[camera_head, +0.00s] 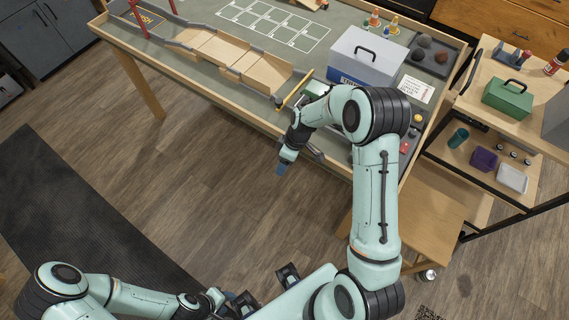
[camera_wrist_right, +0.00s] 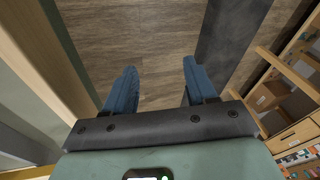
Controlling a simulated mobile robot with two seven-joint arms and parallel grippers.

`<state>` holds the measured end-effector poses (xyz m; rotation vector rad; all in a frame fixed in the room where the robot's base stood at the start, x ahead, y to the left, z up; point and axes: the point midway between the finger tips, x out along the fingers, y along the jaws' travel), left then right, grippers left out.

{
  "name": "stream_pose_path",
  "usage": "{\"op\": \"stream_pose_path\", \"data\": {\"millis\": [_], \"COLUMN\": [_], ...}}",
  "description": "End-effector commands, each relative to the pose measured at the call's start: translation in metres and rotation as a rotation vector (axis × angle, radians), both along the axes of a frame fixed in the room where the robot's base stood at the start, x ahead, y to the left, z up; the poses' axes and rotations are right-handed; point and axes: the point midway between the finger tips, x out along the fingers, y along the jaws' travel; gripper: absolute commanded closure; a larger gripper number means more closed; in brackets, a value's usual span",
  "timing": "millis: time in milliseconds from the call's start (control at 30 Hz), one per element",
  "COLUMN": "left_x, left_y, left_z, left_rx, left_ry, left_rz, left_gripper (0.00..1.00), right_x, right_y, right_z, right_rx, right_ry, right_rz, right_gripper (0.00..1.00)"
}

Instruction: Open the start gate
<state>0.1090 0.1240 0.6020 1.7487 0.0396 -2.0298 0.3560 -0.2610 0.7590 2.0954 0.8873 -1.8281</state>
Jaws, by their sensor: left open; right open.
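A thin yellow bar (camera_head: 294,90), which looks like the start gate, stands slanted across the right end of the wooden ramp track (camera_head: 262,71). Its lower end meets a dark post on the table's front side. My right gripper (camera_head: 284,168) points down over the floor, just outside the table's front edge. Its forearm and wrist lie close to the bar. In the right wrist view the right gripper (camera_wrist_right: 160,88) has two blue fingers apart, with nothing between them but floor beyond. My left gripper (camera_head: 230,297) is low at the bottom of the head view, partly hidden, well away from the table.
A white lidded box (camera_head: 367,57) stands on the table behind my right arm. Small cones (camera_head: 374,18) and a dark tray (camera_head: 428,56) are farther back. A red frame (camera_head: 138,17) stands at the track's far left. A shelf cart (camera_head: 511,97) is at right.

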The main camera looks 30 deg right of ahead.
Motion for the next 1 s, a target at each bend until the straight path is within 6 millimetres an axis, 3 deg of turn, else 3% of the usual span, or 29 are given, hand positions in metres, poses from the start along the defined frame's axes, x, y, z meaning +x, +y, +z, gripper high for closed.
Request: {"op": "stream_pose_path", "data": {"millis": [767, 867, 1000], "left_x": [0.000, 0.000, 0.001], "left_y": [0.000, 0.000, 0.000], "left_z": [0.000, 0.001, 0.002], "left_rx": [0.000, 0.000, 0.000], "left_ry": [0.000, 0.000, -0.001], "left_rz": [0.000, 0.000, 0.000], "left_gripper": [0.57, 0.57, 0.57], "right_x": [-0.006, -0.021, -0.074], "right_y": [0.005, 0.014, 0.046], "right_z": [-0.011, -0.033, -0.090], "right_rx": [-0.002, -0.002, -0.008], "right_ry": [0.017, 0.055, 0.160], "right_rz": [-0.029, -0.088, -0.283], "right_gripper": [0.44, 0.44, 0.44]}}
